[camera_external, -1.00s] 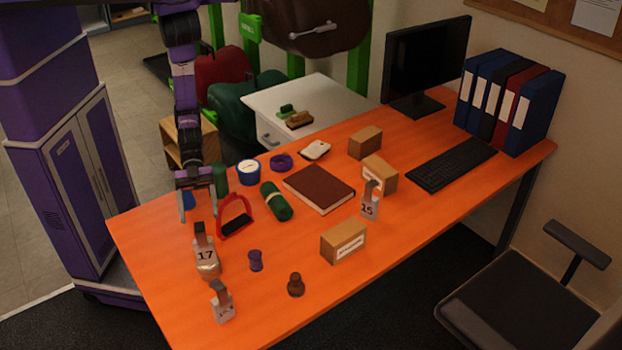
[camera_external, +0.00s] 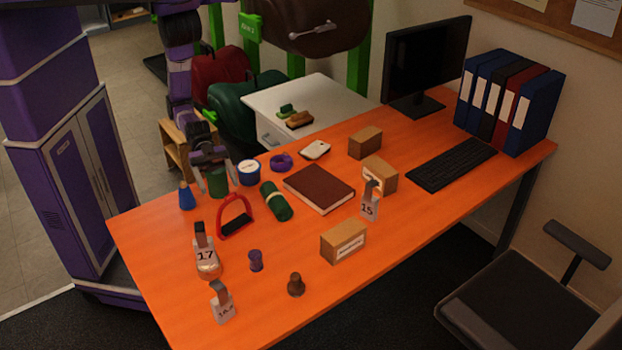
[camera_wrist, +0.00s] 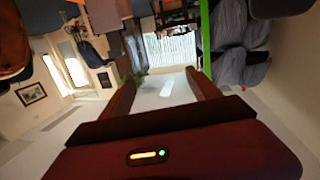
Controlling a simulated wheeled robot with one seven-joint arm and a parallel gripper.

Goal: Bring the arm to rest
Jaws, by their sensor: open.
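My gripper (camera_external: 209,168) is at the back left of the orange table (camera_external: 290,285), beside my column. Its fingers overlap the dark green cylinder (camera_external: 218,184) in the outside view; I cannot tell how far apart they are in depth. In the wrist view my gripper (camera_wrist: 161,84) has its two fingers spread wide with nothing between them. That view looks out across the room, not down at the table.
A wooden crate (camera_external: 175,152) is behind the table.

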